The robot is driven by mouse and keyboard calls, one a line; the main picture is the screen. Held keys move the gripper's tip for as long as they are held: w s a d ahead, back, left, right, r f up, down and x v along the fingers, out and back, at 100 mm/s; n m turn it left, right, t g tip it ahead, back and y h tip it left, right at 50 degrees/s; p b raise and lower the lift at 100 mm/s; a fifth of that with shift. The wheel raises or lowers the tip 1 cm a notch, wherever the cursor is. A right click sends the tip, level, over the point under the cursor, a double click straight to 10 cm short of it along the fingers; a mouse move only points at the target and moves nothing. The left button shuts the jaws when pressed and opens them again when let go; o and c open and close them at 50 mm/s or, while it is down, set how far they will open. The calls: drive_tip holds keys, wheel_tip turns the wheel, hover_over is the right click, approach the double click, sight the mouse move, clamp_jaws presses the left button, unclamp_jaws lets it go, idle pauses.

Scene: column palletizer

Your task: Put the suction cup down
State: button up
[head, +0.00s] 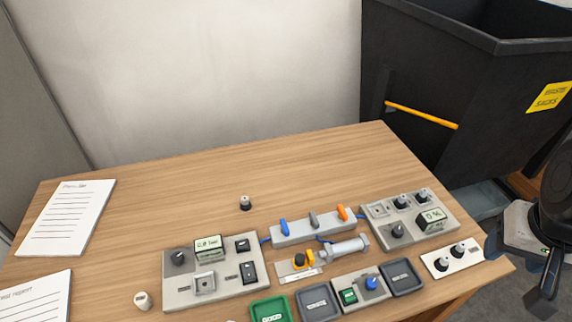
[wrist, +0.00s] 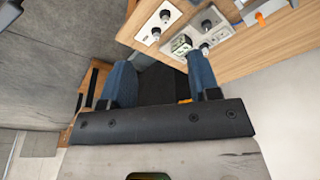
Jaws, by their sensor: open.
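A small dark piece with a pale top (head: 245,203) stands on the table behind the control panels. It may be the suction cup, but it is too small to be sure. A small whitish cylinder (head: 141,300) stands near the table's front left. My gripper (wrist: 160,85) shows in the wrist view with its two blue fingers wide apart and nothing visible between them. It is off the table's edge, clear of both small pieces. In the head view, only dark parts of my arm show at the right edge; the fingertips are not clear there.
The wooden table (head: 150,190) carries a left panel (head: 215,285), a right panel (head: 398,232), a grey lever block (head: 305,230) and a metal cylinder (head: 345,249). Papers (head: 65,218) lie at left. A black bin (head: 450,110) stands behind right. The table's back is clear.

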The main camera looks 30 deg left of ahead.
drive_tip(key=w+a+f+n, duration=0.2)
drive_tip(key=w+a+n, duration=0.3)
drive_tip(key=w+a, duration=0.65)
drive_tip(key=n+g, duration=0.2)
drive_tip(key=n, duration=1)
hover_over(245, 197)
wheel_tip(245, 197, down, 20)
drive_tip(key=shift+f, duration=0.15)
drive_tip(key=shift+s, duration=0.1)
drive_tip(key=shift+f, duration=0.1)
drive_tip(key=shift+f, duration=1.25)
drive_tip(key=shift+f, duration=0.1)
